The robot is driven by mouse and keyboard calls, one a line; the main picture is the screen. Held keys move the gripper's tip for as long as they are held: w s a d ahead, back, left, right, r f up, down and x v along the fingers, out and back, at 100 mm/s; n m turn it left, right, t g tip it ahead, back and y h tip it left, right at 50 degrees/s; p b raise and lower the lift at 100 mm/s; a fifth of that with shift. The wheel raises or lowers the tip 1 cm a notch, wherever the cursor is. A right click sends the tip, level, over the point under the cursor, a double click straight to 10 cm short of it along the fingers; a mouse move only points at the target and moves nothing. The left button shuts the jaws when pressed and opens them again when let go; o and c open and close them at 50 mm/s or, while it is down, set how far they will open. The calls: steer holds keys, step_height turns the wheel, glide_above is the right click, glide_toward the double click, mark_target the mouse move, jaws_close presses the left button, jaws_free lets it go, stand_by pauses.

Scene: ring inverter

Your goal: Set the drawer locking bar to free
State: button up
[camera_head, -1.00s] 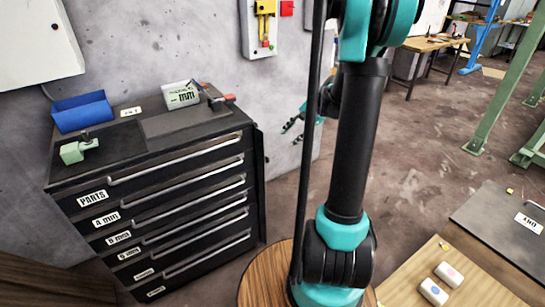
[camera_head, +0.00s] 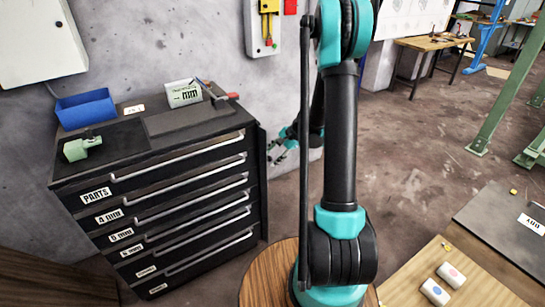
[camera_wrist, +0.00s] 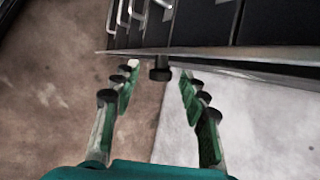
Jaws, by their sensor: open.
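The dark drawer cabinet (camera_head: 150,215) stands against the wall, its labelled drawers shut. A narrow dark upright bar (camera_head: 262,175), which looks like the locking bar, runs along its right front edge. In the wrist view this bar (camera_wrist: 250,72) crosses the picture, with a short black knob (camera_wrist: 160,68) sticking out from it. My gripper (camera_head: 283,150) is just right of the bar, partly behind my arm. In the wrist view my open gripper (camera_wrist: 158,88) has the knob between and slightly beyond its fingertips, apparently untouched. I cannot tell whether the bar is locked.
A blue bin (camera_head: 86,109), a pale green clamp (camera_head: 82,146), a white box (camera_head: 184,93) and a red-handled tool (camera_head: 224,97) are on the cabinet. The wall is close behind my gripper. A round wooden table (camera_head: 262,275) is below my arm.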

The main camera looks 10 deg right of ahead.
jaws_close()
stand_by(0.3)
steer(key=shift+w, duration=0.1)
steer(key=shift+w+a+n+g, duration=0.1)
steer(key=shift+w+n+g, duration=0.65)
steer(key=shift+n, duration=0.8)
steer(key=shift+w+a+n+g, duration=0.1)
steer(key=shift+w+n+g, duration=0.45)
steer(key=shift+n+g, duration=0.7)
steer(key=shift+w+n+g, duration=0.6)
steer(key=shift+w+n, duration=0.05)
steer(key=shift+n, duration=1.15)
jaws_free()
